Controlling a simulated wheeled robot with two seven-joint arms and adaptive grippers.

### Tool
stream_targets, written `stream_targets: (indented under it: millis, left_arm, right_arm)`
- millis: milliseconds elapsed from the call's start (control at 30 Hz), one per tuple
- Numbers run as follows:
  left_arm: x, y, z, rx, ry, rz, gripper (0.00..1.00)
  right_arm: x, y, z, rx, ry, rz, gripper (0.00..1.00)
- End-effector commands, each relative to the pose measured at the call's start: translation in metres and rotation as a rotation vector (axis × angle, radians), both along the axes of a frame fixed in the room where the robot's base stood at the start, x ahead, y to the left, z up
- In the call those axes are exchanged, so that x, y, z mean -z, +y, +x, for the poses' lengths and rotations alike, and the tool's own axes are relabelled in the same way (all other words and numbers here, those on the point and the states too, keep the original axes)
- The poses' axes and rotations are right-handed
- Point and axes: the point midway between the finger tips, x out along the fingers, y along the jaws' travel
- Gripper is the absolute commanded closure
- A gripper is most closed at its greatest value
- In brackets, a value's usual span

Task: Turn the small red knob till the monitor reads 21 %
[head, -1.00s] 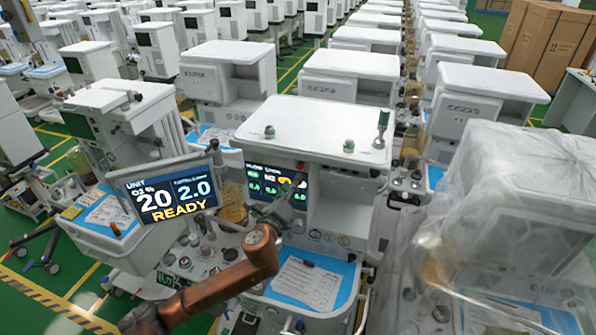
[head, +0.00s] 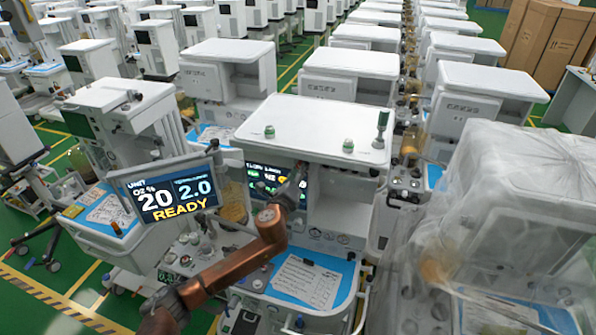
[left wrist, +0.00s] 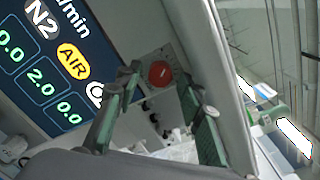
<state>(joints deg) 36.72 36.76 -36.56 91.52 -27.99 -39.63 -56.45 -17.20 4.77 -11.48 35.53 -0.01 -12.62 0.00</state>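The monitor (head: 166,190) on the left of the near cart reads O2 % 20, with 2.0 beside it and READY below. The small red knob (left wrist: 160,73) shows in the left wrist view on a grey panel, right of the flow screen (left wrist: 45,55). My left gripper (left wrist: 160,77) is open, its two green-padded fingers on either side of the knob in that view; I cannot tell whether they touch it. In the head view my left gripper (head: 297,180) is in front of the cart's screen edge, and the knob is hidden there. My right gripper is not in view.
The near cart's white top (head: 315,125) overhangs the panel. Its lower shelf holds a blue mat with a paper sheet (head: 305,283). A plastic-covered cart (head: 525,205) stands close on the right. More carts fill the back.

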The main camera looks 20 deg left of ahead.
Motion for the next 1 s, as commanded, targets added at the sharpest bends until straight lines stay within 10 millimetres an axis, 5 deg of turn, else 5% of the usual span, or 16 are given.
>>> stream_targets:
  millis: [467, 1000]
  left_arm:
    - [0.0, 0.001, 0.0, -0.001, 0.001, 0.0, 0.99]
    - [0.0, 0.001, 0.0, -0.001, -0.004, 0.107, 1.0]
  right_arm:
    - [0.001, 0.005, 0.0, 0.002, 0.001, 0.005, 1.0]
    - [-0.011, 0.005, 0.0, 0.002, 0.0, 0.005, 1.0]
